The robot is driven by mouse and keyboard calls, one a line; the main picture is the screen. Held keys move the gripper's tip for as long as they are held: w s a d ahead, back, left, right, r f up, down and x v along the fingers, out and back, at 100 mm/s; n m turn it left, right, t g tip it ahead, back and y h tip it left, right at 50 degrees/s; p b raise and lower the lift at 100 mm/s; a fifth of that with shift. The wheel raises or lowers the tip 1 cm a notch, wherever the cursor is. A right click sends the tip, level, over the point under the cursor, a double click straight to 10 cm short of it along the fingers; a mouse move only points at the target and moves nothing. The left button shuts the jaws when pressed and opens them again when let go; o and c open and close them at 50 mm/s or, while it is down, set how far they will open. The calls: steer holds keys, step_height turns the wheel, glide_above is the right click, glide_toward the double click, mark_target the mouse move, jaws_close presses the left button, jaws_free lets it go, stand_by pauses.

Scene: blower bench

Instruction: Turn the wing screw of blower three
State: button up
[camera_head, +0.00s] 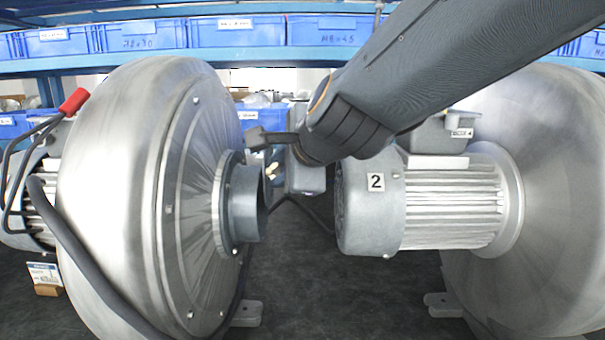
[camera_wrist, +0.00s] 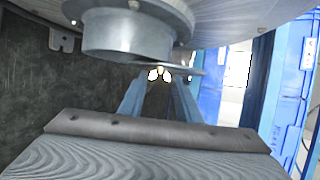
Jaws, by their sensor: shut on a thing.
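The wing screw (camera_wrist: 159,74) shows in the wrist view as two small pale lobes by the edge of a grey round outlet (camera_wrist: 125,35). My gripper (camera_wrist: 158,80) has its two fingers converging on the lobes and is shut on the wing screw. In the head view the pale wing screw (camera_head: 271,171) sits just right of the outlet (camera_head: 247,204) of the left blower (camera_head: 130,190). My gripper reaches it from the right and its fingers are largely hidden there. No number three is readable on this blower.
A motor marked 2 (camera_head: 372,215) stands close on the right, below my arm, joined to another large blower housing (camera_head: 535,200). Blue bins (camera_head: 235,33) line the shelf behind. A dark cable and a red-ended lead (camera_head: 74,101) are at the left. Dark floor shows between the blowers.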

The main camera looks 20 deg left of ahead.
steer(key=shift+f+t+y+b, duration=0.3)
steer(key=shift+t+b, duration=0.2)
steer(key=shift+b, duration=1)
steer(key=f+n+t+y+b, duration=0.1)
steer(key=n+t+y+b, duration=0.1)
steer(key=b, duration=1.1)
steer(key=f+n+t+y+b, duration=0.1)
steer(key=n+t+y+b, duration=0.2)
steer(key=b, duration=1.1)
steer(key=f+n+t+y+b, duration=0.1)
steer(key=y+b, duration=0.5)
steer(key=b, duration=0.7)
steer(key=shift+w+a+f+n+t, duration=0.1)
steer(key=shift+w+f+n+t, duration=0.1)
steer(key=shift+n+t, duration=0.3)
steer(key=shift+w+f+n+t, duration=0.1)
steer(key=shift+w+n+t, duration=0.1)
steer(key=shift+n, duration=0.5)
steer(key=shift+r+n+g+y+b, duration=0.15)
steer(key=shift+n+g+y+b, duration=0.15)
steer(key=shift+n+y+b, duration=0.75)
steer(key=shift+m+h+b, duration=0.25)
steer(key=shift+m+b, duration=0.05)
steer(key=shift+m, duration=0.15)
steer(key=o, duration=1.1)
steer(key=shift+c, duration=0.2)
steer(key=shift+s, duration=0.1)
